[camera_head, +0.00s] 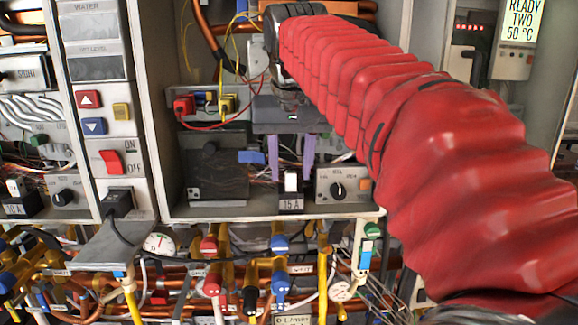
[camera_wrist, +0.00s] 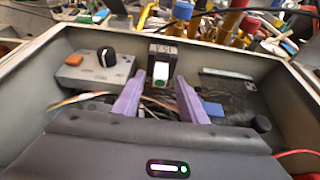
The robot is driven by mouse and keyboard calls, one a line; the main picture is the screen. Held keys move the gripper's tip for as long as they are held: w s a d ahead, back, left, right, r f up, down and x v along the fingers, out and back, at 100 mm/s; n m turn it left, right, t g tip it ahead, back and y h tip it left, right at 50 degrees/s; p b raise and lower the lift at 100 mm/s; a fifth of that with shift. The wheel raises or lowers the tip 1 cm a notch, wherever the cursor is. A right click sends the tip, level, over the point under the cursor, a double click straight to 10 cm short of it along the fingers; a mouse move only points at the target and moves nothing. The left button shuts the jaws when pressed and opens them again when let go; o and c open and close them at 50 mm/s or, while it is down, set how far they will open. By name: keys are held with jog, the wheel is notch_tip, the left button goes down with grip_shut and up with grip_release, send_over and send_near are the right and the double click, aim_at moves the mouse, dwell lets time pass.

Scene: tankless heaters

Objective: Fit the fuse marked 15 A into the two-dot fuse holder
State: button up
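A white fuse (camera_head: 291,181) stands upright in a black block labelled 15 A (camera_head: 291,203), on the front ledge of the open heater cabinet. In the wrist view the fuse (camera_wrist: 161,72) shows a green end, and the label on its block (camera_wrist: 163,49) is upside down. My gripper (camera_head: 291,173) is open, with its two purple fingers pointing down above and behind the block. In the wrist view the fuse appears between the fingertips (camera_wrist: 157,82), with gaps on both sides.
A grey box with a black knob (camera_head: 338,188) stands close right of the fuse block. A dark box (camera_head: 214,168) with a blue part stands left. Loose thin wires lie behind the fuse. Another fuse block (camera_head: 18,207) stands in the left cabinet. Pipes and valves crowd below.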

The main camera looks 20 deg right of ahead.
jog(key=v, duration=1.3)
jog(key=shift+s+r, duration=0.15)
jog(key=shift+r, duration=0.2)
jog(key=shift+f, duration=0.1)
dwell(0.5)
jog(key=s+f, duration=0.5)
jog(key=f, duration=0.7)
jog(key=s+d+f+n, duration=0.1)
jog(key=s+f, duration=0.5)
jog(key=f, duration=0.7)
jog(key=s+f+n+t+y, duration=0.1)
jog(key=s+f, duration=0.5)
jog(key=f, duration=0.7)
jog(key=shift+d+f, duration=0.15)
jog(key=shift+c, duration=0.3)
